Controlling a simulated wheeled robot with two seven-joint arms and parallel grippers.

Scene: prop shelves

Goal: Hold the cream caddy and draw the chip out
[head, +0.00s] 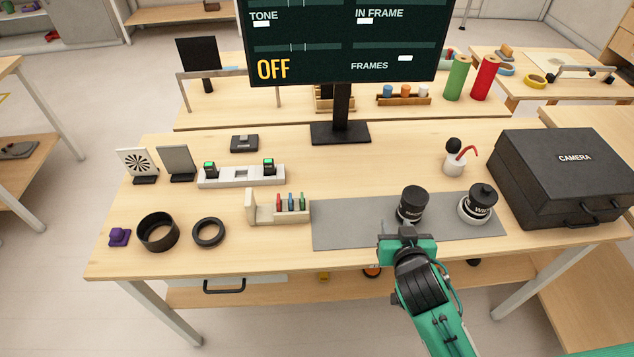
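The cream caddy (264,213) stands on the wooden table, just left of the grey mat. It has a taller block at its left end. Several small coloured chips stand upright in it: a red chip (279,202), a blue chip (291,202) and a green chip (302,202). My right gripper (402,235) is over the front edge of the grey mat, well to the right of the caddy. It is close in front of a black lens (412,203); its fingers are too small and dark to read. My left gripper is not in view.
A grey mat (345,222) bears the black lens and a white-and-black lens (477,206). A black camera case (560,170) stands at right. A monitor (345,40) stands at the back.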

